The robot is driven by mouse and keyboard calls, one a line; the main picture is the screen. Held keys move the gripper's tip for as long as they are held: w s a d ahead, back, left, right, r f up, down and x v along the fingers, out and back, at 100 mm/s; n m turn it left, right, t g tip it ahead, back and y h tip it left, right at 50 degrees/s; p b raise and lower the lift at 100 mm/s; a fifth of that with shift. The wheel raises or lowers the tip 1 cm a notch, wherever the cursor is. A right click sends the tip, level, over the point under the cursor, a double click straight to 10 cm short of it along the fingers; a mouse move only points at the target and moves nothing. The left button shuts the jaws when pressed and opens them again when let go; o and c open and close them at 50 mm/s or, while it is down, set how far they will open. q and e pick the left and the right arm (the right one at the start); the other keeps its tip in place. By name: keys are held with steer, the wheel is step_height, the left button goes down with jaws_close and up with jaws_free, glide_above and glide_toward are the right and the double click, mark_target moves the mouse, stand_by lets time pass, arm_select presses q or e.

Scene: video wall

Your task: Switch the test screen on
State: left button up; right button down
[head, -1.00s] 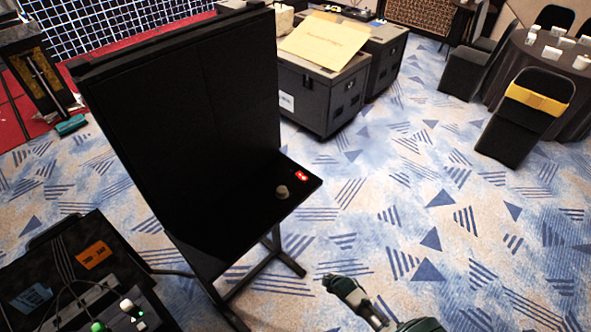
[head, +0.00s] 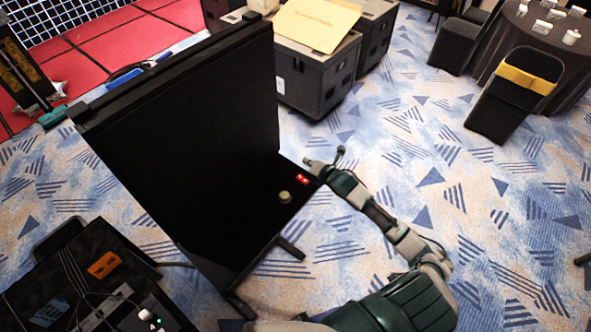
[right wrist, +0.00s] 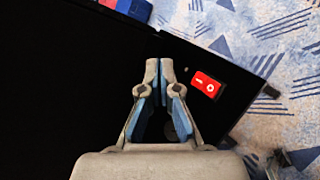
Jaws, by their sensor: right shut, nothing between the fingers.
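The test screen (head: 190,140) is a tall black panel on a stand, and its face is dark. A black shelf at its lower right carries a red rocker switch (head: 303,180) and a round knob (head: 285,197). The red switch also shows in the right wrist view (right wrist: 207,85), to the right of the fingertips. My right gripper (head: 310,163) is beside the switch, just beyond it in the head view. In the right wrist view the right gripper (right wrist: 159,66) is shut and empty, its tips apart from the switch in the picture. My left gripper is not in view.
A black case with cables (head: 85,275) stands at the lower left. Dark flight cases (head: 315,80) stand behind the screen. A black chair with a yellow band (head: 515,95) and a round table are at the upper right. The carpet between is clear.

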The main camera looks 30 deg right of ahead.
steer(key=s, duration=0.1)
steer(key=b, duration=0.6)
glide_above(303, 179)
steer(key=s, duration=0.1)
step_height(303, 179, down, 6)
steer(key=shift+r, duration=0.1)
steer(key=shift+w+f+b, duration=0.25)
steer(key=shift+f+b, duration=0.15)
steer(key=shift+f, duration=0.25)
steer(key=shift+w+f+b, duration=0.2)
steer(key=shift+f+b, duration=0.15)
steer(key=shift+f, duration=0.25)
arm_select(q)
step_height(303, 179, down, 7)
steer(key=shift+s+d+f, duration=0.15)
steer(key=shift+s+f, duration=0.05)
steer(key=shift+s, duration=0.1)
arm_select(e)
steer(key=shift+a+r, duration=0.1)
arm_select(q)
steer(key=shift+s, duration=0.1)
